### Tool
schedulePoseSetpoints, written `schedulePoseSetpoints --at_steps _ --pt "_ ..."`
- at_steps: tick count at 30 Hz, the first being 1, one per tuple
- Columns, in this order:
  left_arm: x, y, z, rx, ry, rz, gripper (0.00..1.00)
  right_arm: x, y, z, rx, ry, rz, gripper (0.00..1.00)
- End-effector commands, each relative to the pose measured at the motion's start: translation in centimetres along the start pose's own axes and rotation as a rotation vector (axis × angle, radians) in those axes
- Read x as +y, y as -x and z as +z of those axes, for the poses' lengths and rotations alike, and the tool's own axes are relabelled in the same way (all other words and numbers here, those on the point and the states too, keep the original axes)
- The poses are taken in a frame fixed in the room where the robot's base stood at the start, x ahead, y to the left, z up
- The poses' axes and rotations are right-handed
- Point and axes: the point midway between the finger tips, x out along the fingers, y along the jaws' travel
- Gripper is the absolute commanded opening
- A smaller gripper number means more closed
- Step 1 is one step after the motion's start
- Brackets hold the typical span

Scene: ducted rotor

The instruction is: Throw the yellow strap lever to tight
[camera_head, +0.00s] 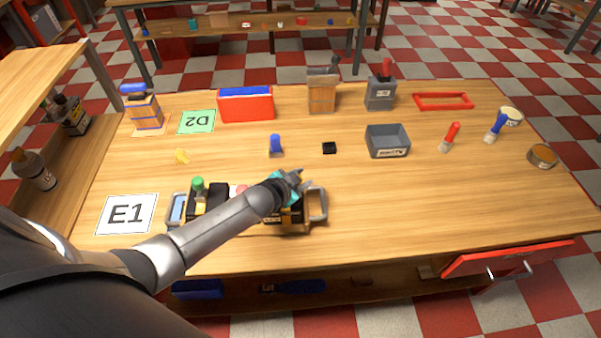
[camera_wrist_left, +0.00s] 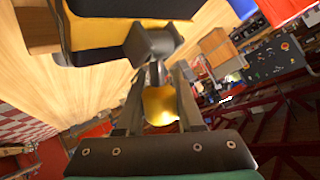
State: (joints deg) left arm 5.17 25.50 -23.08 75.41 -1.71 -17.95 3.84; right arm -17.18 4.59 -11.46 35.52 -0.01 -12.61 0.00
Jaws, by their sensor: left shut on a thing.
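A dark device with grey end handles (camera_head: 318,205) stands near the front edge of the table, left of centre. My left arm reaches across it, and my left gripper (camera_head: 296,182) is at its right part. In the left wrist view the gripper (camera_wrist_left: 160,95) is shut with the yellow strap lever (camera_wrist_left: 160,106) between its fingers. A dark, rounded grey part (camera_wrist_left: 152,43) and a black and yellow body (camera_wrist_left: 110,35) lie just beyond the fingertips. In the head view the arm and gripper hide the lever. My right gripper is not in view.
A green knob (camera_head: 198,183) stands on the device's left part. An E1 card (camera_head: 127,213) lies to the left. Behind are a blue piece (camera_head: 276,145), a small black block (camera_head: 329,148) and a grey bin (camera_head: 388,141). The table right of the device is clear.

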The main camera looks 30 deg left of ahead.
Motion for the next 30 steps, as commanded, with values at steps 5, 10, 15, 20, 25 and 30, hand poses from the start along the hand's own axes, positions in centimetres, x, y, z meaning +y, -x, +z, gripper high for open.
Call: schedulePoseSetpoints --at_steps 5,10,15,20,25,30 --pt "0.03 -0.06 0.02 -0.01 -0.011 -0.002 0.0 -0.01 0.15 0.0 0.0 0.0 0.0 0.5" --pt "0.05 -0.08 0.06 -0.01 -0.012 -0.002 0.0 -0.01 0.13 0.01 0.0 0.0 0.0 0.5" --pt "0.06 -0.07 0.06 -0.01 -0.012 -0.002 0.41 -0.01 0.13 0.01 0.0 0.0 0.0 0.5" --pt "0.06 -0.07 0.05 -0.009 -0.01 -0.002 0.58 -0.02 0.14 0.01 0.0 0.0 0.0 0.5" --pt "0.05 -0.06 0.04 -0.009 -0.009 -0.002 0.66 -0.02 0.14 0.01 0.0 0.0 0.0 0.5" --pt "0.05 0.01 0.04 -0.009 -0.009 -0.001 0.66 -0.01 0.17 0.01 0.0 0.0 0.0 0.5"
